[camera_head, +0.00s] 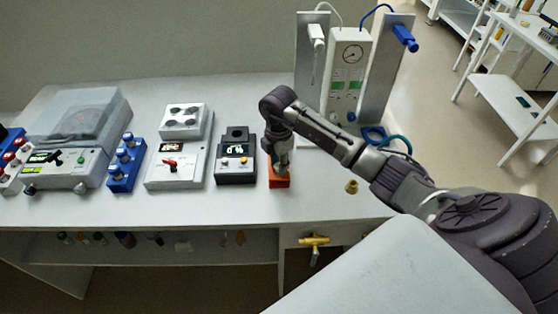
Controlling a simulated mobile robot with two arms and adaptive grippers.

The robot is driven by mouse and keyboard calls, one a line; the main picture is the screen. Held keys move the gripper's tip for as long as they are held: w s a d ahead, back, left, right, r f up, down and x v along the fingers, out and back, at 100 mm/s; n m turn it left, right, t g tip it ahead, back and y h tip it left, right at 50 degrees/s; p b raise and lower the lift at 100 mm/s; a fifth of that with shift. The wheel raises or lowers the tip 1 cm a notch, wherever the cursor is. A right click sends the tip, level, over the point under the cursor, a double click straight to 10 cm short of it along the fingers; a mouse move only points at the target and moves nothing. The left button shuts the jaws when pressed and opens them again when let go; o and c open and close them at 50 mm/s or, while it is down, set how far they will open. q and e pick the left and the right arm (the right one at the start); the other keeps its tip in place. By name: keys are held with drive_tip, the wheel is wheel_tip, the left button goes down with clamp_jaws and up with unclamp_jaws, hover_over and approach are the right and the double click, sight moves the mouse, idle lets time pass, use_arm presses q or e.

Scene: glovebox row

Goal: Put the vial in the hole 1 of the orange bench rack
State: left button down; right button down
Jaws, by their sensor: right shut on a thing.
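The orange bench rack (279,183) stands near the front of the bench, right of the black device with a display. My right gripper (281,165) points down directly over it, its fingertips at the rack's top. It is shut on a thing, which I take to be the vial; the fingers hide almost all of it. I cannot tell whether the vial is in a hole or just above one. The rack's holes and their numbers are hidden by the gripper. My left gripper is not in view.
Left of the rack stand the black display device (236,165), a white device with a red knob (176,166), a blue rack (125,165) and a lidded machine (75,140). A white gauge unit (347,75) stands behind. A small brass piece (351,187) lies right.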

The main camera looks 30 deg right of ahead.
drive_tip(key=shift+f, duration=0.2)
drive_tip(key=c, duration=0.9)
unclamp_jaws()
drive_tip(key=shift+r, duration=0.15)
drive_tip(key=shift+w+r, duration=0.1)
drive_tip(key=shift+r, duration=0.1)
wheel_tip(320, 180, up, 12)
drive_tip(key=b, duration=0.2)
drive_tip(key=shift+f+b, duration=0.15)
drive_tip(key=shift+b, duration=0.25)
